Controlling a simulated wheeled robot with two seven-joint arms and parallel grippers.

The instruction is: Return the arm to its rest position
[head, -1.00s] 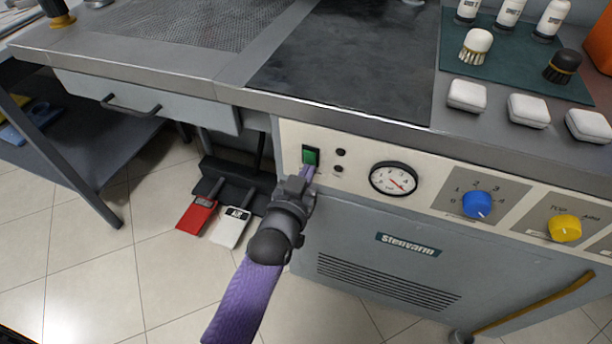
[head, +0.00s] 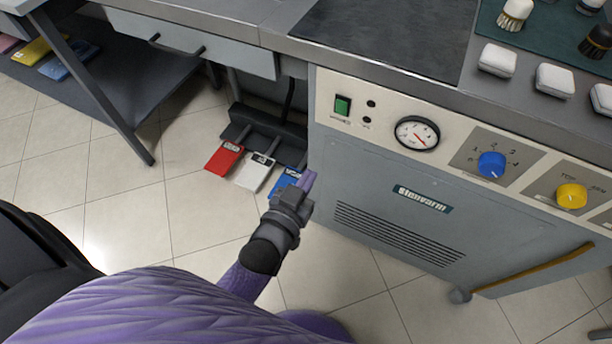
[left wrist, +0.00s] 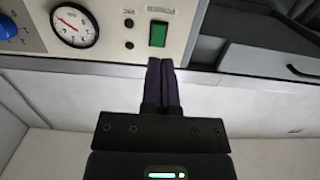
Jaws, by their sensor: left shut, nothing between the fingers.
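My left gripper (head: 308,180) is in the middle of the head view, in front of the machine's lower left edge and apart from the control panel. Its purple fingers are shut with nothing between them. In the left wrist view the closed fingers (left wrist: 161,82) point toward the panel, below the green switch (left wrist: 158,34). The green switch also shows in the head view (head: 342,105), up and to the right of the gripper. My purple left arm (head: 240,283) is bent and comes in from the bottom left. My right gripper is not in view.
The machine's panel carries a gauge (head: 417,134), a blue knob (head: 491,164) and a yellow knob (head: 571,196). Red (head: 224,158), white (head: 254,172) and blue (head: 287,181) pedals stand on the floor at left. A drawer (head: 190,39) hangs under the worktop.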

